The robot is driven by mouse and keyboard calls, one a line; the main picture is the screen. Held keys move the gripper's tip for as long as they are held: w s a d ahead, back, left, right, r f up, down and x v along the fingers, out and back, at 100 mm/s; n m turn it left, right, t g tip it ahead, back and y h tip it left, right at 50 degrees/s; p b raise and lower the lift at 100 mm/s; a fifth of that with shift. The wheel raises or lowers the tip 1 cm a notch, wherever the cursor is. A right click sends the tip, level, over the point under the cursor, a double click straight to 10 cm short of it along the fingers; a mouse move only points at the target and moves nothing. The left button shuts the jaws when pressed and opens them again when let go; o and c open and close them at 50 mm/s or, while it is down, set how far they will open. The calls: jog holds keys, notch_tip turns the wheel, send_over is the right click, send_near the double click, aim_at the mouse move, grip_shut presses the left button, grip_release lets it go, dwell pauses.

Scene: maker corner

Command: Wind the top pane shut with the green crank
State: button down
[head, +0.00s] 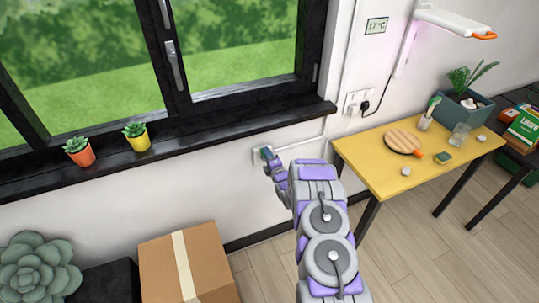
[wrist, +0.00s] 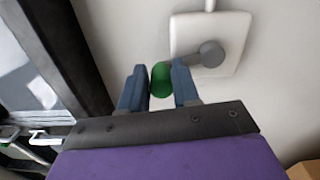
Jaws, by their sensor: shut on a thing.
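The green crank knob (wrist: 161,82) sits between the two blue fingers of my gripper (wrist: 160,86) in the wrist view. My gripper is shut on it. The knob joins a grey crank arm (wrist: 207,55) on a white wall plate (wrist: 238,28). In the head view my gripper (head: 268,156) is at the wall below the sill, and the green knob is mostly hidden by it. The window (head: 200,60) shows its lower panes and a handle; the top pane is out of view.
The dark sill (head: 220,127) holds an orange pot (head: 79,154) and a yellow pot (head: 139,140). A cardboard box (head: 187,266) stands below on the left. A yellow table (head: 385,185) with a round board (head: 403,143) stands at right.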

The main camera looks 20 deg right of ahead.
jog(key=shift+a+f, duration=0.2)
dwell(0.3)
jog(key=c, duration=0.9)
grip_release()
jog(key=shift+s+d, duration=0.1)
jog(key=shift+s+d+p, duration=0.15)
jog(key=shift+s+p, duration=0.3)
jog(key=shift+s, duration=3.85)
jog(key=shift+s+d+p, duration=0.15)
jog(key=shift+s+p, duration=0.25)
jog(key=shift+s, duration=3.85)
jog(key=shift+c, duration=0.3)
